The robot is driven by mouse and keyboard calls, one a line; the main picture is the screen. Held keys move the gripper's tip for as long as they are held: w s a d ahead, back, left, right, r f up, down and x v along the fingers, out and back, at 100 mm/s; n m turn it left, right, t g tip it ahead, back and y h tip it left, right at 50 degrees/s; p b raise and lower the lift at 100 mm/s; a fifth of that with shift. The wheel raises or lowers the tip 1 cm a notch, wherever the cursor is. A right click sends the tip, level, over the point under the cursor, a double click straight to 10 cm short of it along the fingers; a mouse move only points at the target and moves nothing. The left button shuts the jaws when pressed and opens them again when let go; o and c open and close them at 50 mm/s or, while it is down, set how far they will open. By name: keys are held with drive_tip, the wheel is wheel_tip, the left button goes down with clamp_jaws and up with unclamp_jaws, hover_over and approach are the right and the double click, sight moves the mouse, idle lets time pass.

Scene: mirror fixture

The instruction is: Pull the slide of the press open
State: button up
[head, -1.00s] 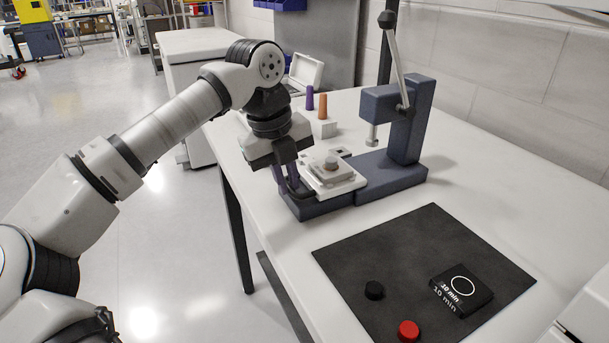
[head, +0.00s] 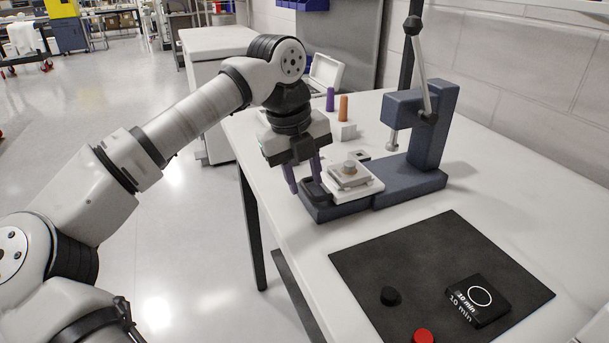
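The press (head: 425,135) is dark blue, with a tall column and a long base on the bench. Its slide (head: 368,191), a white plate carrying a beige block with a round grey top (head: 348,172), sits toward the left end of the base, out to the left of the ram (head: 392,143). A dark handle (head: 314,188) is at the slide's left end. My gripper (head: 303,180) is open, its two purple fingers spread apart, close to the handle. I cannot tell whether a finger touches the handle.
The press lever (head: 420,70) rises above the column. A black mat (head: 420,255) in front holds a black knob (head: 390,296), a red knob (head: 423,336) and a "10 min" box (head: 478,301). A white open case (head: 325,72) stands behind.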

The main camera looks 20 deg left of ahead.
wheel_tip(320, 180, up, 12)
drive_tip(key=s+a+p, duration=0.1)
drive_tip(key=p, duration=0.7)
drive_tip(key=shift+s+a+r, duration=0.25)
drive_tip(key=shift+s+a, duration=0.15)
